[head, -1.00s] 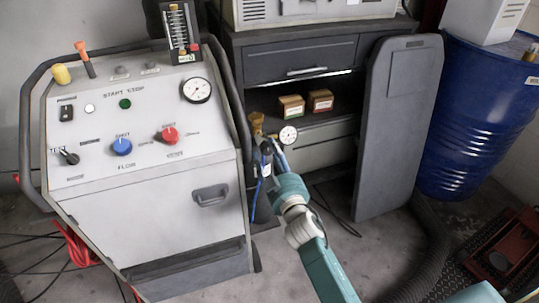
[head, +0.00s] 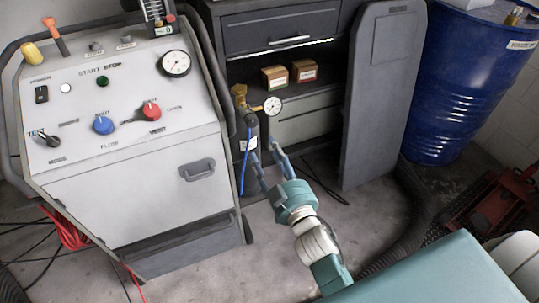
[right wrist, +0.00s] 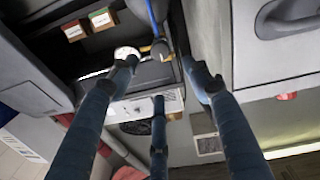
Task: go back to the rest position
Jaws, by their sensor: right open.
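My right gripper (head: 263,158) is in the middle of the head view, in front of the low open cabinet, with its blue-grey fingers spread and nothing between them. It also shows in the right wrist view (right wrist: 160,78), with its three fingers apart and empty. In the head view its fingers are just below a brass valve (head: 240,92) and a round white gauge (head: 273,105) on a dark cylinder with a blue hose (head: 246,160). Whether a finger touches the cylinder cannot be told. My left gripper is not in view.
A grey control console (head: 130,170) with knobs and a gauge stands at the left. A cabinet (head: 282,32) holds two small boxes. A dark panel (head: 385,100) leans beside it, and a blue drum (head: 465,90) stands at the right. A corrugated hose and cables lie on the floor.

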